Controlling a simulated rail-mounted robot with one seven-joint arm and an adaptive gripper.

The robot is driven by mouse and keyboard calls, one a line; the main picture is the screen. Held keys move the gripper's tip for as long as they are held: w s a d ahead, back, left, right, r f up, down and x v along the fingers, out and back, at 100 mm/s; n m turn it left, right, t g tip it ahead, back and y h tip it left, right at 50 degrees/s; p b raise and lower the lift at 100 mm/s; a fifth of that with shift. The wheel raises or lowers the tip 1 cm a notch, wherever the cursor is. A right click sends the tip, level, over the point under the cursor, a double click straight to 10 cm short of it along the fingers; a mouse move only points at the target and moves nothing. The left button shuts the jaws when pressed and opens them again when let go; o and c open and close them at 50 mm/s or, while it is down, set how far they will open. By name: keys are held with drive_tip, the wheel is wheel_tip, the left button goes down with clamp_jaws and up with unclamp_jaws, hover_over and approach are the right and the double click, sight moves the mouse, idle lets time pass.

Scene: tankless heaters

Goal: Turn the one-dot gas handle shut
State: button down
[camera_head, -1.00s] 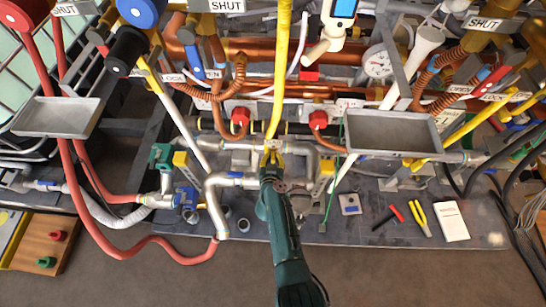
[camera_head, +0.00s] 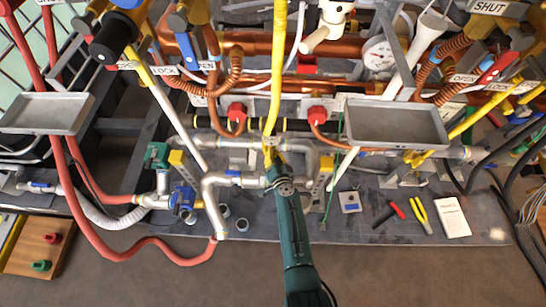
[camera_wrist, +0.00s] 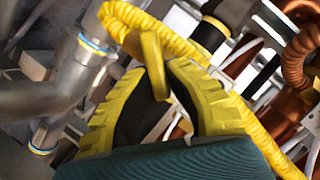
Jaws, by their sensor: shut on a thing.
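A yellow corrugated gas hose (camera_head: 278,70) comes down to the pipework at the middle of the head view. My gripper (camera_head: 271,158) is at its lower end, with my arm reaching up from below. In the wrist view the same hose (camera_wrist: 215,75) curves past the fingertips. A flat yellow handle (camera_wrist: 153,62) stands between the yellow-and-black fingertips (camera_wrist: 165,82), and my gripper is shut on it. I see no dots on the handle. The valve body behind it is mostly hidden.
A grey pipe (camera_wrist: 50,95) runs close to the left finger. Grey trays (camera_head: 395,125) (camera_head: 48,112) stick out on both sides. Red knobs (camera_head: 237,112) sit above the gripper. Pliers (camera_head: 421,215), a screwdriver (camera_head: 390,213) and white paper (camera_head: 452,217) lie on the grey board at right.

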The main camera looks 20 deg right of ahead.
sight(272, 134)
drive_tip(key=shift+s+f+m+t+y+b, duration=0.15)
drive_tip(key=shift+f+m+t+y+b, duration=0.2)
drive_tip(key=shift+m+b, duration=0.55)
drive_tip(key=c, duration=1.1)
unclamp_jaws()
drive_tip(key=shift+d+r, duration=0.1)
drive_tip(key=shift+r, duration=0.05)
drive_tip(key=shift+o, duration=0.2)
drive_tip(key=shift+r, duration=0.1)
drive_tip(key=shift+r, duration=4.9)
